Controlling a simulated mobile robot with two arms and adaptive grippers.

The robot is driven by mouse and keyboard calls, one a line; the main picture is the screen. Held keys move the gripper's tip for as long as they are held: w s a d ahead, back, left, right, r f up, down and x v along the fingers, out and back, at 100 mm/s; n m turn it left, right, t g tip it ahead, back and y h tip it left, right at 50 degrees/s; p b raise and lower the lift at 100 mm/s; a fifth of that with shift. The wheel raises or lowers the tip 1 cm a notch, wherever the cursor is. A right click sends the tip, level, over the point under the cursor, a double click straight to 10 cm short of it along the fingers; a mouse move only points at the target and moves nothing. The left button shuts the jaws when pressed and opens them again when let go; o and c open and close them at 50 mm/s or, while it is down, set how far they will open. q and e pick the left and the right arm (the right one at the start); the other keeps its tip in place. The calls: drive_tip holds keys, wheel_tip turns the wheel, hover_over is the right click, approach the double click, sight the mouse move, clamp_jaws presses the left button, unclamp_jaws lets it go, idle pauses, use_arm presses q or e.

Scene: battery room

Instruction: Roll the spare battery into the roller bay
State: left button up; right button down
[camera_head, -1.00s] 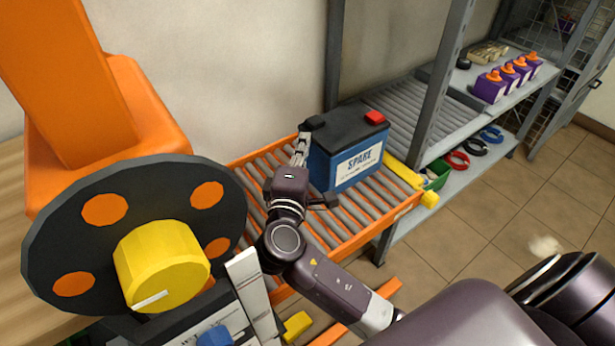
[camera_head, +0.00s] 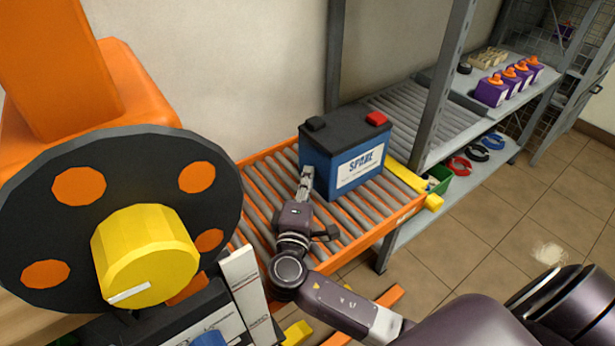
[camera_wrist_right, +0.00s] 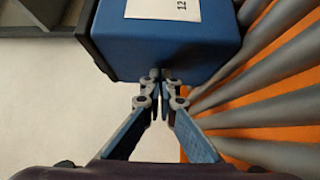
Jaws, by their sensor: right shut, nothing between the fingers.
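The spare battery (camera_head: 320,169), blue with a black top, a red terminal cap and a "SPARE" label, stands upright on the orange-framed roller conveyor (camera_head: 262,176). The roller bay (camera_head: 425,112), a grey roller level in the metal rack, lies beyond it to the upper right. A yellow bar (camera_head: 407,174) lies across the conveyor's end at the rack. My right gripper (camera_head: 308,178) is shut and empty at the battery's left end. In the right wrist view its fingertips (camera_wrist_right: 161,80) meet the lower edge of the blue case (camera_wrist_right: 175,45), apparently touching. My left gripper is out of view.
An orange machine with a black disc (camera_head: 70,215) and yellow knob (camera_head: 148,255) fills the left. Purple containers (camera_head: 491,91) stand on the rack shelf, with coloured rings (camera_head: 478,152) below. The wall runs behind the conveyor. Tiled floor (camera_head: 490,240) is open at right.

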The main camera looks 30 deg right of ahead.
sight(323, 175)
drive_tip(key=shift+w+d, duration=0.1)
drive_tip(key=shift+d, duration=0.35)
drive_tip(key=d, duration=0.4)
drive_tip(key=shift+w+r+p, duration=0.2)
drive_tip(key=shift+w+p, duration=0.05)
drive_tip(key=shift+p, duration=0.1)
drive_tip(key=d, duration=0.5)
drive_tip(key=w+d, duration=0.1)
drive_tip(key=d, duration=0.2)
drive_tip(key=shift+d+f, duration=0.15)
drive_tip(key=shift+f, duration=0.05)
drive_tip(key=d, duration=0.4)
drive_tip(key=w+d, duration=0.1)
drive_tip(key=d, duration=0.2)
drive_tip(key=shift+b, duration=0.3)
drive_tip(key=d, duration=0.4)
drive_tip(key=w+d+b, duration=0.1)
drive_tip(key=d, duration=0.3)
drive_tip(key=w+d+b, duration=0.1)
drive_tip(key=d, duration=0.4)
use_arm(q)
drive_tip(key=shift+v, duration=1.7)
use_arm(e)
drive_tip(key=shift+d, duration=0.5)
